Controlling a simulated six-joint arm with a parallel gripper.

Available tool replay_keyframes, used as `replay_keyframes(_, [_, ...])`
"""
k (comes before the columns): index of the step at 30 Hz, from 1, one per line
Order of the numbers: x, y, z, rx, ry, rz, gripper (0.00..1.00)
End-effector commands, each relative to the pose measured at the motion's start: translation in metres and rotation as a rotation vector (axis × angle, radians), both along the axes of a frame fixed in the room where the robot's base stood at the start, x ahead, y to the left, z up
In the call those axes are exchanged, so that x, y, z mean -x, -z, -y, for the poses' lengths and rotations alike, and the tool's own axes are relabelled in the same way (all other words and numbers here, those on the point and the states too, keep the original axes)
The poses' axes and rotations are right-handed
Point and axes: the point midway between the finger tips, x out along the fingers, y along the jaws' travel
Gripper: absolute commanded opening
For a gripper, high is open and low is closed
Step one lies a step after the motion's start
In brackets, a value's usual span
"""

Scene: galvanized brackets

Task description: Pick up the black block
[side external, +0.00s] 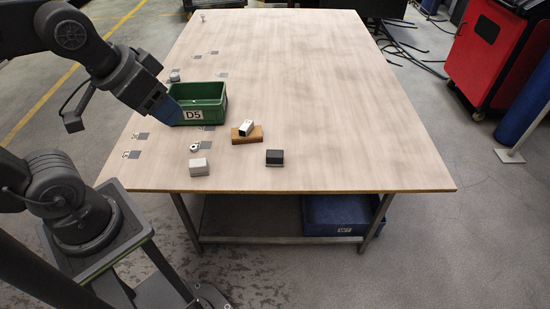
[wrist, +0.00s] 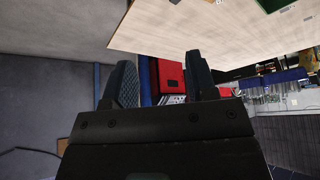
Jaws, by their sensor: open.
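The black block (side external: 274,158) sits on the wooden table near its front edge, to the right of the other small objects. My gripper (side external: 172,110) is in the air at the left of the table, in front of the green bin in the side view and well left of the black block. Its fingers show in the wrist view (wrist: 160,85), apart and with nothing between them. The black block cannot be made out in the wrist view.
A green bin (side external: 210,103) labelled D5 stands left on the table (side external: 330,80). A white-and-black piece (side external: 246,128) rests on a brown block (side external: 247,139). A light grey block (side external: 199,168) and a small round part (side external: 194,147) lie left of the black block. The table's right side is clear.

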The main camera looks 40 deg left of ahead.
Motion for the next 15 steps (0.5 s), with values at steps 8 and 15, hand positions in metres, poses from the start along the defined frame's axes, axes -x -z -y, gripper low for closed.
replay_keyframes(8, [0.0000, 0.0000, 0.0000, 0.000, 0.000, 0.000, 0.74])
replay_keyframes(15, [-0.0041, -0.0012, -0.0003, -0.005, 0.007, -0.006, 0.74])
